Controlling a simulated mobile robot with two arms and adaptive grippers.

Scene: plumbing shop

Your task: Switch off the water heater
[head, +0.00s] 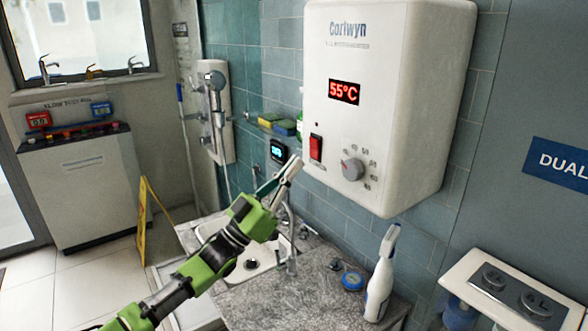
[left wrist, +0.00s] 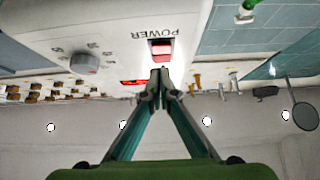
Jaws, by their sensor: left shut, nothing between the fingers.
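The white water heater (head: 405,60) hangs on the tiled wall, and its red display (head: 343,92) is lit and reads 55°C. The red power switch (head: 315,148) sits on its front, left of the round grey dial (head: 352,169). In the left wrist view, upside down, the switch (left wrist: 161,48) shows under the word POWER, with the dial (left wrist: 84,63) beside it. My left gripper (head: 292,166) is shut and empty, its tips close to the switch. I cannot tell whether they touch it. My right gripper is not in view.
Below the heater is a counter with a sink (head: 262,262), a tap, a white spray bottle (head: 381,276) and a blue round tin (head: 352,281). A shower unit (head: 216,112) hangs on the wall at left. A white panel with flush buttons (head: 512,290) is at lower right.

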